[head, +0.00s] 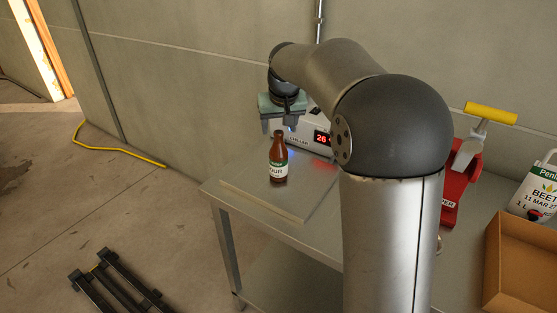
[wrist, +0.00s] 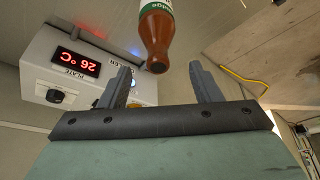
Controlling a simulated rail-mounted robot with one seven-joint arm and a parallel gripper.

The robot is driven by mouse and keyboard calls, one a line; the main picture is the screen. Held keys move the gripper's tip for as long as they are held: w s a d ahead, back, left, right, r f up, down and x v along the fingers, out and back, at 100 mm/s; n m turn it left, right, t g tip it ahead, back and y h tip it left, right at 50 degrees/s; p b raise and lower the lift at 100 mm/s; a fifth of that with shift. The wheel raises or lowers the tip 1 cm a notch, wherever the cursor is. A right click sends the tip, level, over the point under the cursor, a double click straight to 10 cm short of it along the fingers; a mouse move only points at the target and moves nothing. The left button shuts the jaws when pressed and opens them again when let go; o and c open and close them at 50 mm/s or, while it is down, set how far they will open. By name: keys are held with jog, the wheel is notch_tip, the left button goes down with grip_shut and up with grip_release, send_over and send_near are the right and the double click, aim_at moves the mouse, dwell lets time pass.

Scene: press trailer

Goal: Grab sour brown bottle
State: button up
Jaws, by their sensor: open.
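The brown bottle (head: 278,158) stands upright on a flat metal plate (head: 262,203) at the bench's near left corner. It has a white label with a green band, and the letters "OUR" can be read. My gripper (head: 280,124) is open and empty, above and behind the bottle in the head view. In the wrist view the bottle (wrist: 156,38) appears upside down, its neck pointing toward the gap between the two fingers of my gripper (wrist: 163,82). The fingers do not appear to touch it. The bottle's base is out of the wrist frame.
A chiller box (head: 308,136) with a red "26 °C" display stands just behind the bottle. On the bench (head: 322,232) to the right are a red lever press (head: 462,175), a white jug (head: 535,190) and a cardboard box (head: 522,265). The bottle's left side is clear.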

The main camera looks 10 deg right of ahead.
aim_at(279, 133)
jog(key=shift+p+x, duration=0.55)
jog(key=shift+x, duration=2.6)
jog(key=shift+w+d, duration=0.1)
jog(key=shift+w, duration=0.05)
grip_shut()
